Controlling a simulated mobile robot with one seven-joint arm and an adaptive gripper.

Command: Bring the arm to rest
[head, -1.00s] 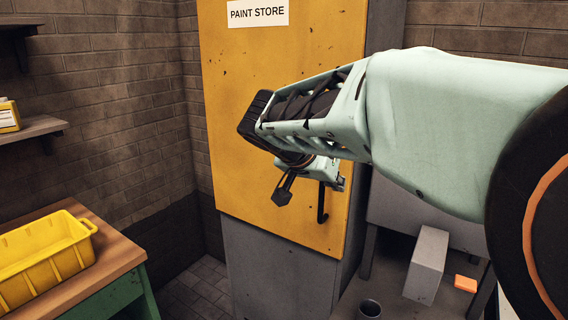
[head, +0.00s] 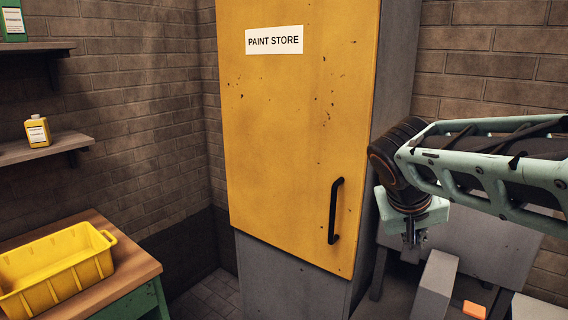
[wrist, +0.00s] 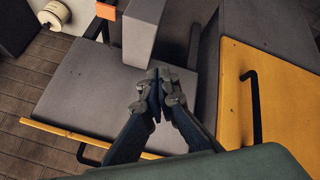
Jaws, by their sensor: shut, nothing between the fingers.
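My gripper (wrist: 159,92) is shut and empty in the wrist view, its fingertips meeting in mid-picture. In the head view my gripper (head: 415,240) hangs below the wrist at right, mostly hidden by the arm. It is apart from the yellow paint store door (head: 290,130), to the right of its black handle (head: 335,210). The door looks closed. The door and handle also show at the right of the wrist view (wrist: 285,100).
A grey block (head: 435,285) and an orange piece (head: 474,309) are below my arm. A yellow crate (head: 55,270) stands on a wooden bench (head: 135,262) at left. Wall shelves (head: 45,150) hold a yellow bottle (head: 37,131). The space before the door's left side is clear.

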